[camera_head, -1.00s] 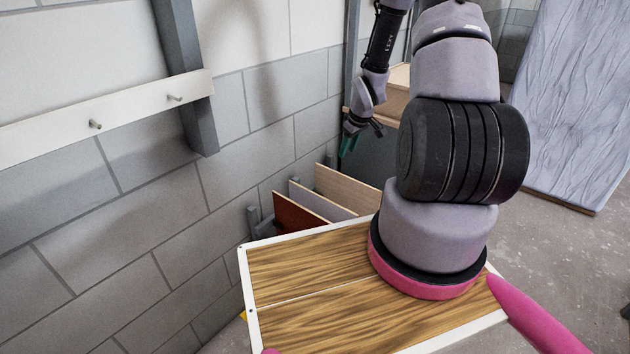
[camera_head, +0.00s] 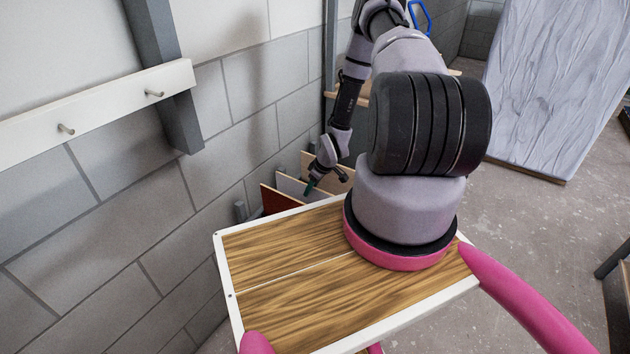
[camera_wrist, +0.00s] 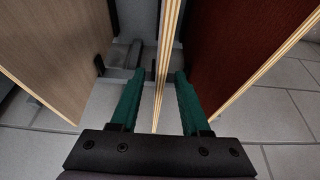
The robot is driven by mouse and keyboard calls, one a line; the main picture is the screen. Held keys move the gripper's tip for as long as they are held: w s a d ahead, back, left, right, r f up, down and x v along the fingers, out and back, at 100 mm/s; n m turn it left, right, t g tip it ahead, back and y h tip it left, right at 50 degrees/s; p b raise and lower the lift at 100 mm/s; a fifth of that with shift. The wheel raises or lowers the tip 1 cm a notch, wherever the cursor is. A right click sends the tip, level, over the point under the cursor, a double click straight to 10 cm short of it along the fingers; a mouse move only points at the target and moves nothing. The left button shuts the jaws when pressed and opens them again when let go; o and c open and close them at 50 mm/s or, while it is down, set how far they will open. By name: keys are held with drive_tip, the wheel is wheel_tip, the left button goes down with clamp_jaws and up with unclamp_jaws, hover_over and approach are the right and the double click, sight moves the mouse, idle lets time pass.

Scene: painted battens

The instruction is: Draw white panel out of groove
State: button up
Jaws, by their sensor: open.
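The white panel (camera_head: 289,185) stands upright between a red panel (camera_head: 276,201) and a light wood panel (camera_head: 311,163), beyond my base by the wall. In the wrist view the white panel (camera_wrist: 168,48) is seen almost edge-on, its layered edge running between my fingers. My gripper (camera_wrist: 157,80) is open, one green finger on each side of that edge, with gaps visible on both sides. In the head view my gripper (camera_head: 309,187) is low at the panels, partly hidden by its own wrist. The groove under the white panel is hard to make out.
The light wood panel (camera_wrist: 55,50) is close on the left of my fingers and the red panel (camera_wrist: 235,45) close on the right. A block wall (camera_head: 100,220) with a pegged white rail (camera_head: 100,110) is at left. Open floor (camera_head: 520,240) lies at right.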

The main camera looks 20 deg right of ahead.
drive_tip(key=shift+x, duration=1.75)
clamp_jaws()
drive_tip(key=shift+r, duration=0.15)
drive_tip(key=shift+r, duration=2.55)
